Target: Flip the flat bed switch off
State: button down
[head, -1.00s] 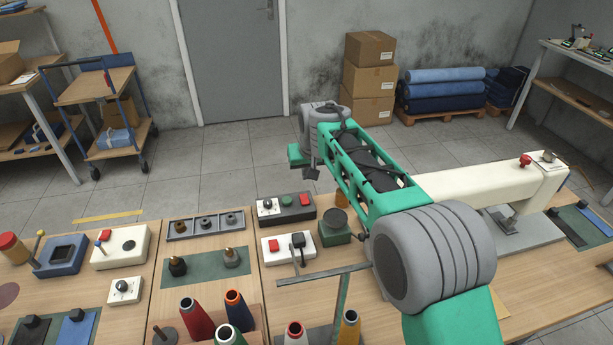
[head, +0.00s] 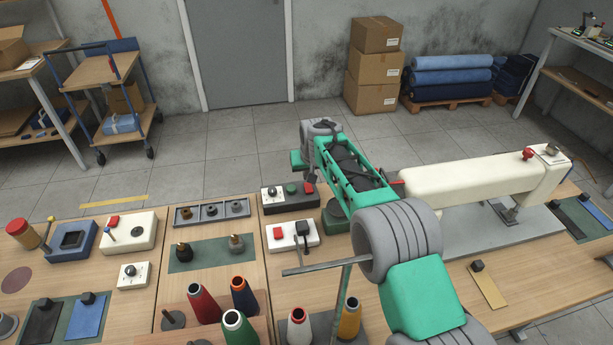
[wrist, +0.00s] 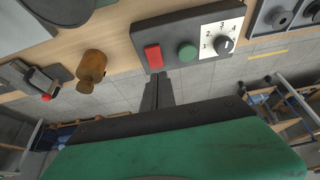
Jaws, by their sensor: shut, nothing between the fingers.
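No readable label shows which control is the flat bed switch. A dark control box (head: 288,196) with a dial, a green button and a red button sits at the table's back edge. In the wrist view this dark box (wrist: 185,25) fills the top, with its red button (wrist: 153,56), green button (wrist: 187,52) and numbered dial (wrist: 224,44). My gripper (wrist: 160,77) is shut and empty, its tips just below the red button in that view; contact cannot be told. A cream flat-bed sewing machine (head: 470,177) stands to the right.
A white box (head: 292,236) with a red button and black lever sits in front of the dark box. Another white box (head: 129,231) is at the left. Thread cones (head: 203,303) stand in front. A brown knob (wrist: 91,68) is beside my gripper. Floor lies behind the table.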

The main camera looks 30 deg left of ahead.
aim_at(307, 187)
jog(key=x, duration=0.3)
jog(key=shift+f+p, duration=0.4)
jog(key=shift+f, duration=0.05)
jog(key=shift+w+f+b, duration=0.25)
jog(key=shift+f+b, duration=0.35)
jog(key=shift+b, duration=0.4)
jog(key=shift+w+r, duration=0.15)
jog(key=shift+r, duration=0.05)
jog(key=shift+s+a, duration=0.3)
jog(key=shift+s, duration=0.05)
jog(key=shift+s+d+f, duration=0.1)
jog(key=shift+s+d, duration=0.4)
jog(key=shift+d, duration=0.2)
jog(key=b+v, duration=0.1)
jog(key=v, duration=1.3)
jog(key=shift+w+a+r, duration=0.15)
jog(key=shift+a+r, duration=0.05)
jog(key=shift+r, duration=0.15)
